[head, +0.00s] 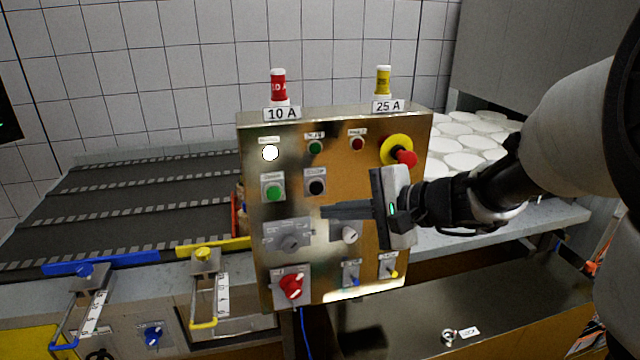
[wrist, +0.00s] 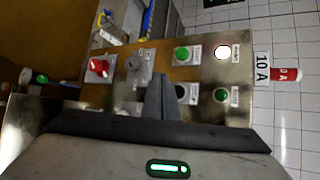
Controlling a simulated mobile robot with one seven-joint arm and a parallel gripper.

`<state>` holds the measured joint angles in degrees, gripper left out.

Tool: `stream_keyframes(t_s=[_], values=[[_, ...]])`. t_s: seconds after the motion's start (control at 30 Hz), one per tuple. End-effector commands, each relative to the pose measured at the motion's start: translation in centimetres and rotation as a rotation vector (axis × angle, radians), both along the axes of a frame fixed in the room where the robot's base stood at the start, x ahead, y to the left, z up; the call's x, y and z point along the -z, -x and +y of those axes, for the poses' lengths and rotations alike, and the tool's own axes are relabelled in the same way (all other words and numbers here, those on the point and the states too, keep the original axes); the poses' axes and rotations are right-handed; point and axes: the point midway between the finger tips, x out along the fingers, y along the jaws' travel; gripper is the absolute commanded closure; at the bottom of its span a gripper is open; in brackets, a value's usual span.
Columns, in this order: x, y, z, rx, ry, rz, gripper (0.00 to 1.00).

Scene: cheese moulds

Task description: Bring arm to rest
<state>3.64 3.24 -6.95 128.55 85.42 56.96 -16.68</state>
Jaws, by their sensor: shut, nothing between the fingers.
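My gripper (head: 324,211) is in front of the metal control panel (head: 335,132) in the head view, its fingers pointing left across the panel's middle. The fingers are together with nothing between them. In the wrist view my gripper (wrist: 168,78) shows as one dark wedge in front of the panel's buttons. I cannot tell the exact gap between the fingertips and the panel. My arm comes in from the right side of the head view.
The panel bears a red emergency button (head: 405,157), a green button (head: 274,193) and a red rotary switch (head: 291,286). A red fuse (head: 279,85) and a yellow fuse (head: 383,80) stand on top. A dark conveyor (head: 130,195) lies left; white moulds (head: 462,160) lie behind right.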

Motion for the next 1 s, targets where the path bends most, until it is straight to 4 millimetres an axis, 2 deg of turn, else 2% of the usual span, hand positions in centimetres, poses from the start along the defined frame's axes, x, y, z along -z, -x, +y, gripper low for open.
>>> stream_keyframes(t_s=[0.2,0.3,0.37,0.47,0.53,0.6,0.73,0.9,1.0], values=[[0.0,0.0,0.0,-0.001,0.001,0.000,1.00],[-0.7,1.0,0.3,-0.029,0.029,-0.007,1.00],[-1.4,2.6,0.7,-0.073,0.077,-0.017,1.00],[-2.8,7.0,1.0,-0.190,0.229,-0.045,1.00],[-3.6,10.6,0.4,-0.280,0.381,-0.073,1.00],[-4.0,13.9,-1.1,-0.362,0.554,-0.104,1.00],[-4.9,18.2,-5.3,-0.459,0.876,-0.165,1.00],[-6.5,20.7,-10.4,-0.499,1.191,-0.225,1.00],[-7.2,21.2,-12.0,-0.503,1.290,-0.242,1.00]])
